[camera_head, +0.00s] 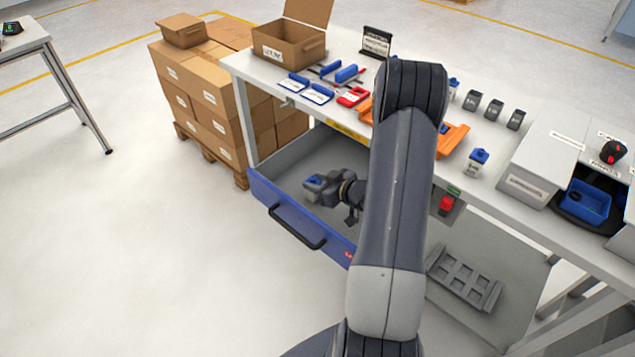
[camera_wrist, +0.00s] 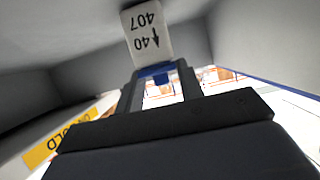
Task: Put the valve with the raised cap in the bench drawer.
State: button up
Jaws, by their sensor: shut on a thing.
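My gripper (camera_head: 322,190) is low over the open bench drawer (camera_head: 296,165), which has a blue front with a dark handle. It is shut on a valve (camera_head: 314,181) with a blue part, mostly hidden by the fingers. In the wrist view, the held valve (camera_wrist: 147,35) shows a pale face marked 407 and 40 with an arrow, and a blue part between the fingers (camera_wrist: 155,78). Grey drawer walls surround it. I cannot tell whether the valve touches the drawer floor. Whether its cap is raised is hidden.
Another blue-capped valve (camera_head: 478,160) stands on the bench front, and one (camera_head: 453,86) is partly behind my arm. Several grey blocks (camera_head: 494,109), an orange fixture (camera_head: 452,138) and a blue bin (camera_head: 585,203) are on the bench. Boxes (camera_head: 205,95) stand left. The visible drawer floor looks clear.

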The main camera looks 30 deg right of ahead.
jog(key=shift+f, duration=0.15)
jog(key=shift+f, duration=0.15)
jog(key=o, duration=1)
jog(key=shift+r, duration=0.3)
jog(key=v, duration=0.7)
jog(key=shift+s+d+r, duration=0.1)
jog(key=shift+s, duration=0.1)
